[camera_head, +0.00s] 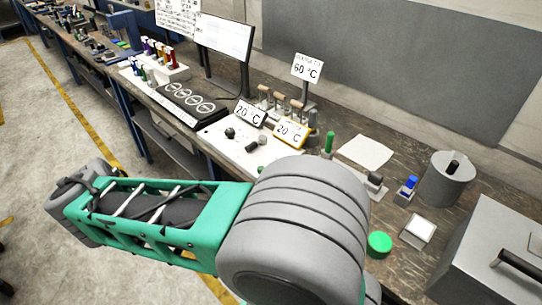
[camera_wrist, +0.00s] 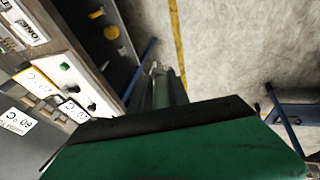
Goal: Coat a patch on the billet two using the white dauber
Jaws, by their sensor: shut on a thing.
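My gripper (camera_wrist: 165,88) shows in the wrist view as narrow grey-green parts beyond a large green, black-edged part of my arm. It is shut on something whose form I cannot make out. The gripper is hidden in the head view. I cannot pick out the white dauber or billet two with certainty.
A black plate with several circles (camera_head: 190,103), a grey cylinder (camera_head: 446,183), a green disc (camera_head: 379,244) and a metal box (camera_head: 490,250) are nearby. Floor is open at left.

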